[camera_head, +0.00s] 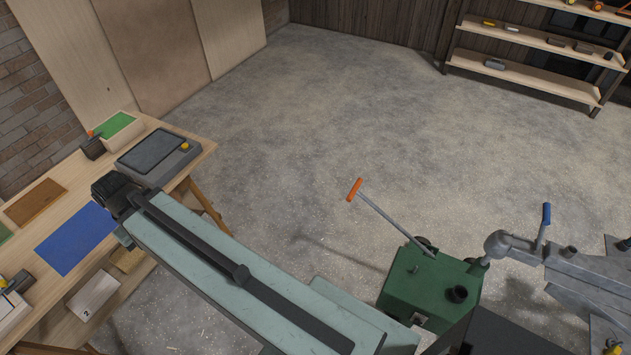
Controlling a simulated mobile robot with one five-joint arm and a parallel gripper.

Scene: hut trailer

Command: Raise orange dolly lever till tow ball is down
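The dolly lever is a thin grey rod with an orange grip (354,189), slanting up and left from the green dolly (415,287) at lower right. The dolly has a dark round fitting on top. A grey trailer coupler (497,243) sits at the dolly's right edge, over a small metal stub. The tow ball itself is not clearly visible; I cannot tell its height. My pale green arm reaches from the bottom centre to the upper left. Its dark end, with my gripper (112,192), is over the workbench, far left of the lever. The fingers are not distinguishable.
The workbench (205,153) at left holds a grey device (157,157), a blue mat (75,238) and trays. Shelves (520,79) stand at the back right. The middle floor is clear.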

